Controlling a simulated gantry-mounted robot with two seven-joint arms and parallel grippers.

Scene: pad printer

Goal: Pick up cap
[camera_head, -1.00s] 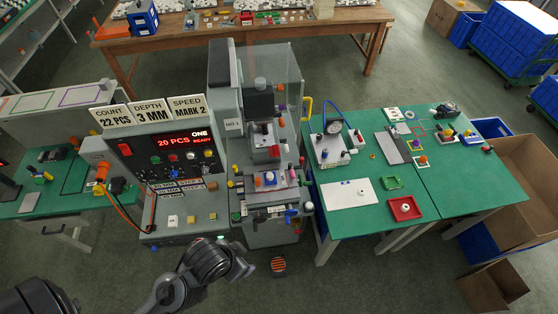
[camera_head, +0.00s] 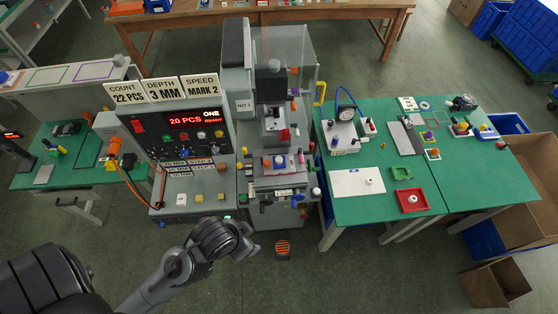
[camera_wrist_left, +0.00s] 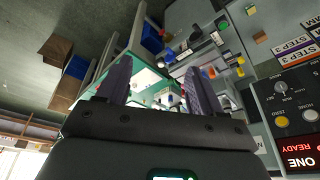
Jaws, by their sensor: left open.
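I cannot tell for certain which thing is the cap. A small round white piece (camera_head: 412,199) lies in the red tray (camera_head: 404,208) on the right green table. A tiny dark-marked spot shows on the white plate (camera_head: 357,182) beside it. A blue round part (camera_head: 280,161) sits on the printer's fixture. My left gripper (camera_head: 246,240) is low in front of the printer, well left of the red tray; its fingers barely show there. In the left wrist view, my left gripper (camera_wrist_left: 161,85) is open with nothing between its fingers. My right gripper is not in view.
The printer's control box (camera_head: 195,150) with knobs and buttons stands just beyond my left arm. Cardboard boxes (camera_head: 495,283) stand at the right.

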